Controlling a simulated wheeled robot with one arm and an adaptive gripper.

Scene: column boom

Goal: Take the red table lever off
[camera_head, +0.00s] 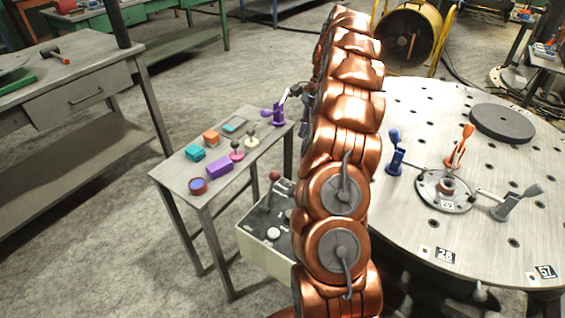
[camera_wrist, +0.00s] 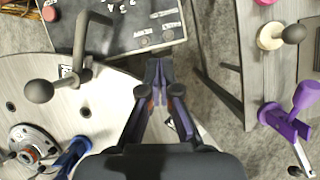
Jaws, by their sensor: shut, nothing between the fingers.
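An orange-red upright lever clamp (camera_head: 464,140) stands on the round table (camera_head: 425,226), behind the metal hub. It is the reddest lever I see on a table. I cannot see it clearly in the wrist view. My gripper (camera_wrist: 158,72) is shut and empty, with its fingertips over the gap between the control box and the tables. In the head view my copper arm hides most of the gripper. A lever with a red-brown ball knob (camera_head: 274,175) stands on the control box (camera_head: 254,246).
The round table also holds a blue clamp (camera_head: 394,152), a grey clamp (camera_head: 517,203) and a dark disc (camera_head: 502,123). The side table (camera_head: 168,172) holds a purple clamp (camera_head: 277,116), coloured blocks and small knobs. A bent grey bar (camera_wrist: 85,45) is left of my gripper.

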